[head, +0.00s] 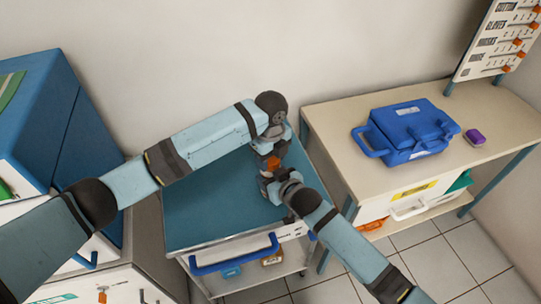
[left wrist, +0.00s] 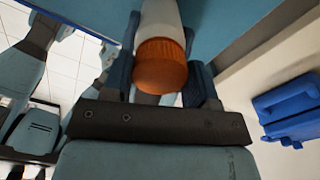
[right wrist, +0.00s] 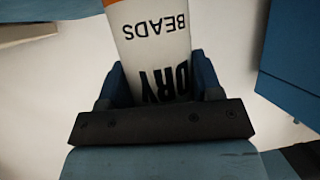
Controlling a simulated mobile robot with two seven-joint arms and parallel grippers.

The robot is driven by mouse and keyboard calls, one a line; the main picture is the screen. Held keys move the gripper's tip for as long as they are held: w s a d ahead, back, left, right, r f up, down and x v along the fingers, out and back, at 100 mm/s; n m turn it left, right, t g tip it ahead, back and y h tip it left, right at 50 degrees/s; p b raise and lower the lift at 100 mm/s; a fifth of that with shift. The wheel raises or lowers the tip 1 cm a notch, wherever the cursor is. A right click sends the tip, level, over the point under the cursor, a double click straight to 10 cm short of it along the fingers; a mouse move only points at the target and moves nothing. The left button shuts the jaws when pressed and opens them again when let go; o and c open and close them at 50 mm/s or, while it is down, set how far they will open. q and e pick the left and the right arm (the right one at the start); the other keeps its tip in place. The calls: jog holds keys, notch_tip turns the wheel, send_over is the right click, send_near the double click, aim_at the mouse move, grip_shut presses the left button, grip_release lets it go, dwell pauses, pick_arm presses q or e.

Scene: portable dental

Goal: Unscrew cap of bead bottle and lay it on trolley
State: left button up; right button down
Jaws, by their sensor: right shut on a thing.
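The bead bottle is white with black lettering that reads "DRY BEADS" (right wrist: 155,45). It is held above the trolley top (head: 205,205). My right gripper (head: 268,183) is shut on the bottle's body. The orange cap (head: 272,162) is on the bottle; in the left wrist view the cap (left wrist: 160,66) faces the camera, with the white body beyond it. My left gripper (head: 277,143) is at the cap end, with its fingers on either side of the cap. I cannot tell whether they press on it. The fingertips are partly hidden by the bottle and cap.
The teal trolley top is bare around the grippers; a blue handle (head: 235,257) runs along its front. A beige table (head: 480,95) at the right holds a blue case (head: 408,130) and a small purple item (head: 475,136). A blue cabinet (head: 60,120) stands at the left.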

pick_arm(q)
jog(key=shift+c, duration=1.4)
jog(key=n, duration=0.3)
jog(key=o, duration=1)
